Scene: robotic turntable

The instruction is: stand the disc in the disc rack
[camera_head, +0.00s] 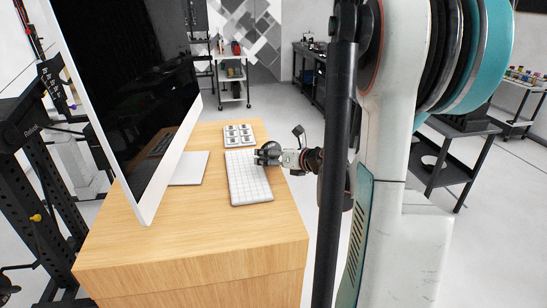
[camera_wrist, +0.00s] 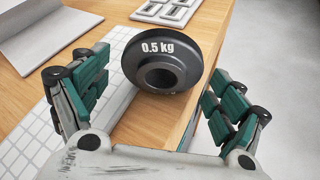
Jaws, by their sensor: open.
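The disc, a black ring-shaped weight marked 0.5 kg, shows in the wrist view (camera_wrist: 190,48) with its face and centre hole toward the camera. It appears to stand on edge on the wooden desk, beside the white keyboard. My gripper (camera_wrist: 155,92) is open, with its green-padded fingers to the left and right of the disc and apart from it. In the head view my gripper (camera_head: 278,158) is at the keyboard's right side, partly covering the dark disc. A pale slotted frame (camera_head: 239,135) lies behind the keyboard; I cannot tell whether it is the disc rack.
The white keyboard (camera_head: 248,182) lies on the wooden desk (camera_head: 190,235). A large monitor (camera_head: 130,90) stands at the left on a flat foot (camera_head: 190,168). The desk's front is clear. Its right edge is close to my gripper.

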